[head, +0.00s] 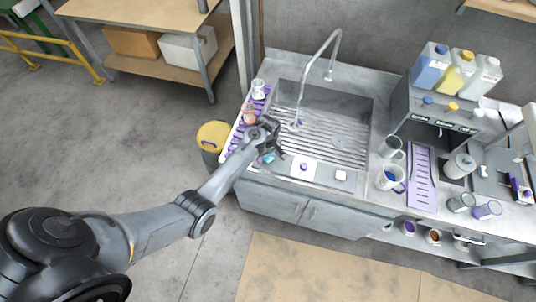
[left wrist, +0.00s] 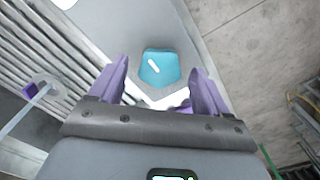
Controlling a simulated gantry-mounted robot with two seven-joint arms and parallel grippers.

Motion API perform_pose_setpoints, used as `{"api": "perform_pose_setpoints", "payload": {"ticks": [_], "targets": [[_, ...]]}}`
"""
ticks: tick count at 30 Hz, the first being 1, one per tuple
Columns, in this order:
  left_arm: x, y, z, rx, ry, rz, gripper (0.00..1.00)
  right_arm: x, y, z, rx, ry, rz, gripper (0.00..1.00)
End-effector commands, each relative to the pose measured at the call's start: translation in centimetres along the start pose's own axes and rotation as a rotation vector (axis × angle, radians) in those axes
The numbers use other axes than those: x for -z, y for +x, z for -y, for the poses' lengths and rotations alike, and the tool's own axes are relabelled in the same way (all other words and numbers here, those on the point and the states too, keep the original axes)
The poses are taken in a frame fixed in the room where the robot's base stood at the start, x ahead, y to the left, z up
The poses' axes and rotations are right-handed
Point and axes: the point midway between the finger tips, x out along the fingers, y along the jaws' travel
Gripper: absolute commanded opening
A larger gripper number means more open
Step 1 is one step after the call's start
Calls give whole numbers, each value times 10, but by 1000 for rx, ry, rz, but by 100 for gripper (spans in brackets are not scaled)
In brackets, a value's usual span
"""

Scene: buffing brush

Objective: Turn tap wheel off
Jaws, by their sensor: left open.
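A teal tap wheel (left wrist: 160,67) with a white mark sits on the sink's front edge. In the head view the wheel (head: 267,158) shows partly, beside my left gripper (head: 277,150). In the left wrist view my left gripper (left wrist: 159,72) is open, with one purple finger on each side of the wheel in the picture. I see gaps between the fingers and the wheel; how far they are above it I cannot tell. The metal sink (head: 345,105) has a tall curved tap (head: 337,45). My right gripper is not in view.
A purple rack (head: 245,120) with glassware lies left of the basin. A panel with a purple button (head: 303,167) is right of my gripper. A jug (head: 390,178), a purple tray (head: 422,175) and a dispenser with bottles stand farther right. A yellow-lidded bin (head: 213,135) is at the left.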

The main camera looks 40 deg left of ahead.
Motion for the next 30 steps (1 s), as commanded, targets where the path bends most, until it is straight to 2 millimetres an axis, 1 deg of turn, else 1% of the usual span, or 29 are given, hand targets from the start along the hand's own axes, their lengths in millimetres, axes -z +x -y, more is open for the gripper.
{"api": "perform_pose_setpoints", "payload": {"ticks": [10, 11, 21, 30], "targets": [[0, 3, 0, -1, 0, -1, 77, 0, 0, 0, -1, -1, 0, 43], [0, 3, 0, -1, 0, -1, 74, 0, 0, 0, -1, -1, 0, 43], [0, 3, 0, 0, 0, -1, 22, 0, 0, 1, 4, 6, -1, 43], [0, 2, 0, 2, 33, 0, 21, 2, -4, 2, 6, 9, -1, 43]]}}
